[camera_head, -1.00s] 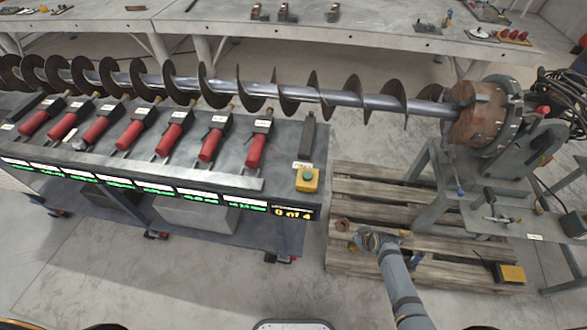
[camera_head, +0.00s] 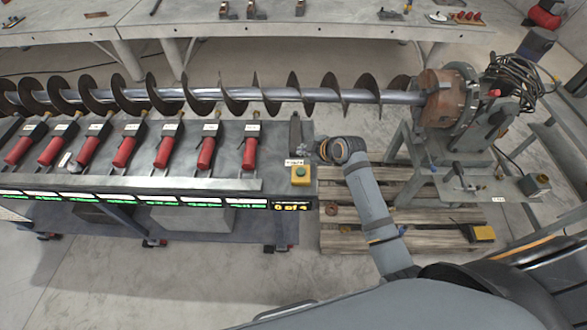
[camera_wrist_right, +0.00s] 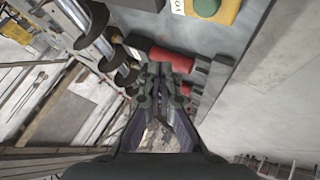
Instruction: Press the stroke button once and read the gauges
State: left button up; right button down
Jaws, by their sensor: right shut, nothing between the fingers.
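The yellow button box (camera_head: 300,181) with a green button (camera_head: 300,171) sits at the right end of the bench. The box also shows at the top of the right wrist view (camera_wrist_right: 228,9). Green-lit gauge displays (camera_head: 152,199) run along the bench's front edge, too small to read. A yellow-lettered counter (camera_head: 291,206) at their right end seems to say 0 of 4. My right gripper (camera_head: 319,150) is shut and empty, right of and slightly beyond the box, apart from the button. Its closed fingers show in the wrist view (camera_wrist_right: 160,75). My left gripper is out of view.
A long auger (camera_head: 260,95) lies behind a row of red-handled clamps (camera_head: 205,153) and ends in a rusty chuck (camera_head: 437,98). A wooden pallet (camera_head: 375,235) lies on the floor right of the bench. Another button box (camera_head: 536,184) is on the right stand.

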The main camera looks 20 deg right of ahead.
aim_at(302, 172)
jog(key=shift+r, duration=0.2)
jog(key=shift+f, duration=0.15)
notch_tip(302, 172, down, 9)
jog(key=b, duration=0.5)
jog(key=shift+w+r, duration=0.1)
jog(key=shift+r, duration=0.1)
dwell(1.2)
jog(key=shift+f+b, duration=0.35)
jog(key=shift+f, duration=0.05)
